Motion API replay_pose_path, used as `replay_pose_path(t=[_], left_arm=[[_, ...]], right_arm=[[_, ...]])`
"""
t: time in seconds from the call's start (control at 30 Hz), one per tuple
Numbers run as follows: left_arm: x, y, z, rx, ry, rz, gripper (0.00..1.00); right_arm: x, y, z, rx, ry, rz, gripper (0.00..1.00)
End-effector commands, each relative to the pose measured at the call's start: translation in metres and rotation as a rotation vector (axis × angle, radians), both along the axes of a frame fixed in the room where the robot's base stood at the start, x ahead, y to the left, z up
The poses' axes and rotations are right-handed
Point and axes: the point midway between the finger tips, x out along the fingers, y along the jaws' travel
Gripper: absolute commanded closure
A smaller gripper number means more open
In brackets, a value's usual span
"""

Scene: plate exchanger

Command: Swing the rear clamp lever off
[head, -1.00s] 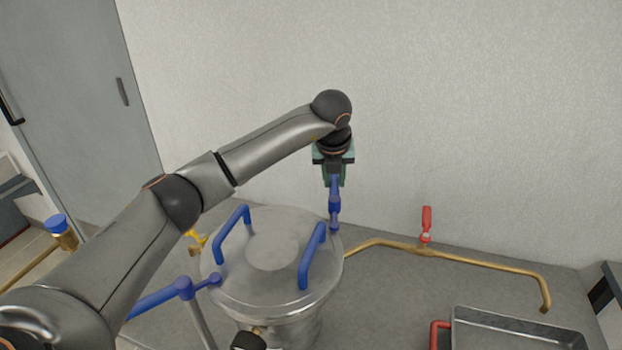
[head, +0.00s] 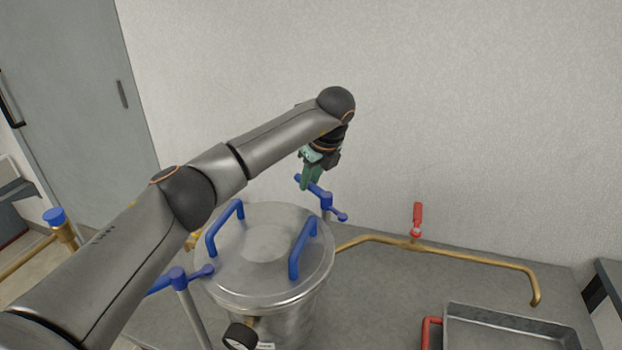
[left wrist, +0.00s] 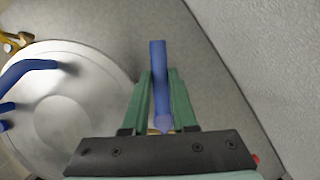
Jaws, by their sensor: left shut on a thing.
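The rear clamp lever (head: 326,200) is blue and sits on a post behind the lidded metal vessel (head: 265,255). Its short arm points right, and its tip appears clear of the lid's rim. My left gripper (head: 309,178), with green fingers, is shut on the lever's long arm, left of the pivot. In the left wrist view, the blue lever (left wrist: 158,85) runs between the two green fingers (left wrist: 160,105). A front clamp lever (head: 177,278), also blue, points at the lid's left edge. My right gripper is not in view.
Two blue handles (head: 225,228) (head: 302,247) stand up from the lid. A gauge (head: 240,337) is at the vessel's front. A brass pipe with a red valve handle (head: 417,217) runs to the right. A metal tray (head: 452,310) lies at front right. The wall is close behind.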

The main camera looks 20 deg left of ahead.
Motion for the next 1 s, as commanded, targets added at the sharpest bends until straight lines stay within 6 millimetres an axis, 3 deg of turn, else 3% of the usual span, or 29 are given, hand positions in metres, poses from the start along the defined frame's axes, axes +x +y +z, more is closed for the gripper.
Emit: replay_pose_path(t=[0.63, 0.67, 0.9, 1.0], left_arm=[[-0.0004, 0.0010, 0.0009, 0.000, 0.000, 0.055, 1.00], [-0.0004, 0.0010, 0.0009, 0.000, 0.000, 0.055, 0.72], [-0.0003, 0.0005, 0.0004, 0.000, 0.001, 0.052, 0.45], [-0.0003, 0.0003, 0.0002, 0.000, 0.001, 0.051, 0.44]], right_arm=[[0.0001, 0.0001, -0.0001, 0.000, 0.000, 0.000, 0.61], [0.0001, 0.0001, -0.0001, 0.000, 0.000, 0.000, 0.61], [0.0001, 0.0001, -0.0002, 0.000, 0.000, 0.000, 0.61], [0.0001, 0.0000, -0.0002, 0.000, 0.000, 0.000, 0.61]])
